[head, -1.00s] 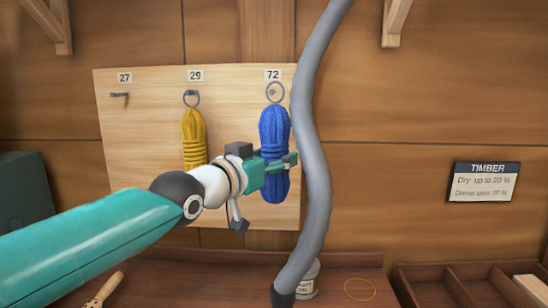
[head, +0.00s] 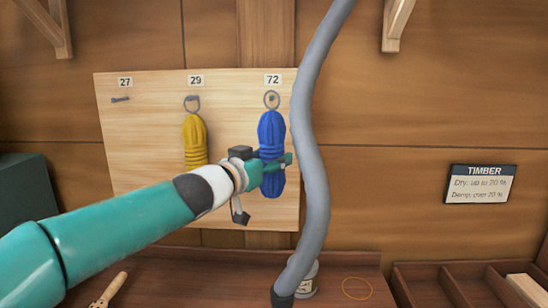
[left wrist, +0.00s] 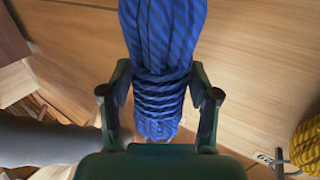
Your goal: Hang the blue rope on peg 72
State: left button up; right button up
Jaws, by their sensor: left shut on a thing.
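My left gripper (head: 276,168) is shut on the lower middle of the rope. In the left wrist view the blue rope (left wrist: 163,40) runs between both fingers. My right gripper is out of view.
A yellow rope (head: 195,140) hangs under label 29; peg 27 (head: 120,99) is bare. A thick grey hose (head: 312,150) runs just right of the blue rope, close to my fingertips. Below is a bench (head: 200,275) with a brush-like tool and a divided tray (head: 440,285).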

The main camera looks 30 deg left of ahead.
pick_arm(q)
jog(key=shift+w+a+p, duration=0.4)
jog(key=shift+w+a, duration=0.05)
jog(key=shift+w, duration=0.2)
jog(key=shift+w+a+p, duration=0.35)
jog(key=shift+w+a, duration=0.05)
jog(key=shift+w, duration=0.25)
jog(key=shift+w+a+f+p, duration=0.3)
jog(key=shift+w+a+f, duration=0.05)
jog(key=shift+w, duration=0.2)
jog(key=o, duration=1.4)
jog(key=shift+f, duration=0.1)
